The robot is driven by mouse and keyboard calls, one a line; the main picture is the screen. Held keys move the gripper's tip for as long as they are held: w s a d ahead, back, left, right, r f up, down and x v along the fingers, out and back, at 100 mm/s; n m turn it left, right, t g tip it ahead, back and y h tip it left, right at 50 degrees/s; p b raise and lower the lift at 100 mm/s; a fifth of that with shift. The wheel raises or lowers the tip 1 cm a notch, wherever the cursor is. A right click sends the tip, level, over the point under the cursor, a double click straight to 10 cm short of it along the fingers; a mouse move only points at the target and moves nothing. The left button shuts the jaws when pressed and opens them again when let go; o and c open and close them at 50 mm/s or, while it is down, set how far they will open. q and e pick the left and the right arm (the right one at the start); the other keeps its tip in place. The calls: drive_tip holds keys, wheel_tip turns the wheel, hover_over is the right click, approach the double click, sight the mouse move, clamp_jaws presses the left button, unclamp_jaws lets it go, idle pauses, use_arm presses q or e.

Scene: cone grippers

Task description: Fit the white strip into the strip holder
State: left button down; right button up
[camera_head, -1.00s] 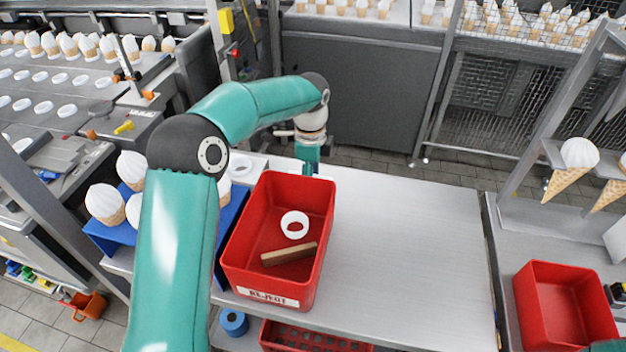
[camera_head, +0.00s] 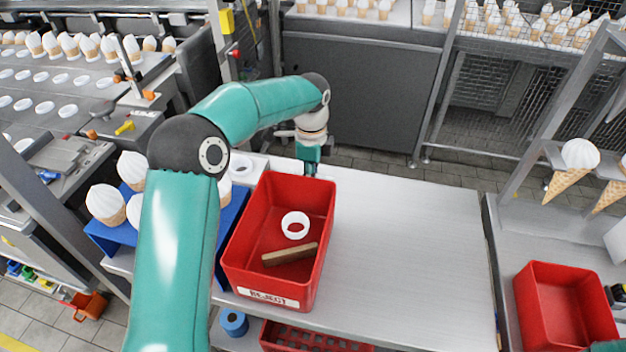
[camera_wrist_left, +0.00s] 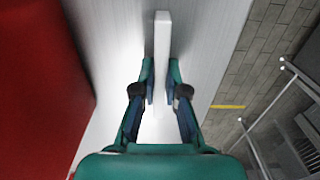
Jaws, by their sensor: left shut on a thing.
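The white strip (camera_wrist_left: 162,38) shows in the left wrist view as a narrow pale bar pointing away from me. My left gripper (camera_wrist_left: 161,82) is shut on it, one finger on each side. In the head view my left gripper (camera_head: 310,168) is low at the table's back edge, just behind the red reject bin, whose wall hides the fingertips and strip. I cannot make out the strip holder for certain in either view.
The red reject bin (camera_head: 328,215) holds a white ring (camera_head: 295,225) and a brown bar (camera_head: 290,254). A blue tray (camera_head: 103,240) with cones stands left. The metal table (camera_head: 415,240) is clear right of the bin. Another red bin (camera_head: 532,300) stands far right.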

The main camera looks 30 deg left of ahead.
use_arm(q)
drive_tip(key=shift+r+p, duration=2.5)
drive_tip(key=shift+r, duration=0.3)
